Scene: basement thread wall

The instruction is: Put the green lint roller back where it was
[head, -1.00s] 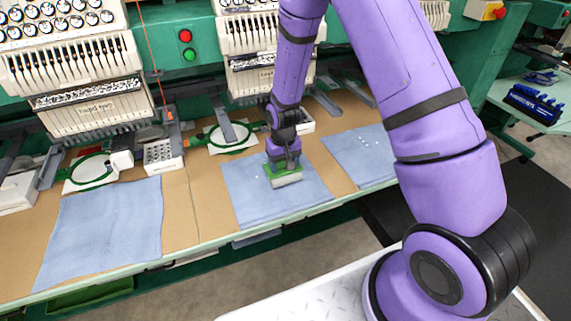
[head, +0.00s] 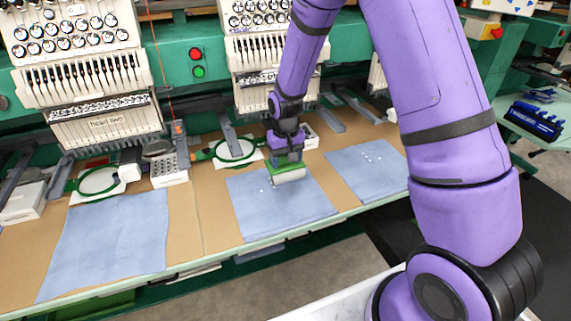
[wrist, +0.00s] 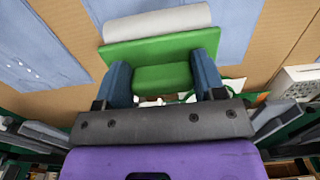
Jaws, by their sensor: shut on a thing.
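My gripper (head: 286,158) is shut on the green lint roller (head: 285,168), over the back part of the middle blue cloth (head: 290,205). In the wrist view the two blue-grey fingers of my gripper (wrist: 165,82) clasp the green block of the lint roller (wrist: 160,48). Its wide green plate and white roll point away from my palm. The roll is close to the cloth; I cannot tell whether it touches. A few small white specks lie on the cloth left of the roller.
A left blue cloth (head: 108,240) and a right blue cloth (head: 368,168) with white specks lie on the brown table (head: 205,225). Embroidery machines (head: 85,70) with green hoops (head: 235,150) stand behind. A side table at right holds a blue rack (head: 535,120).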

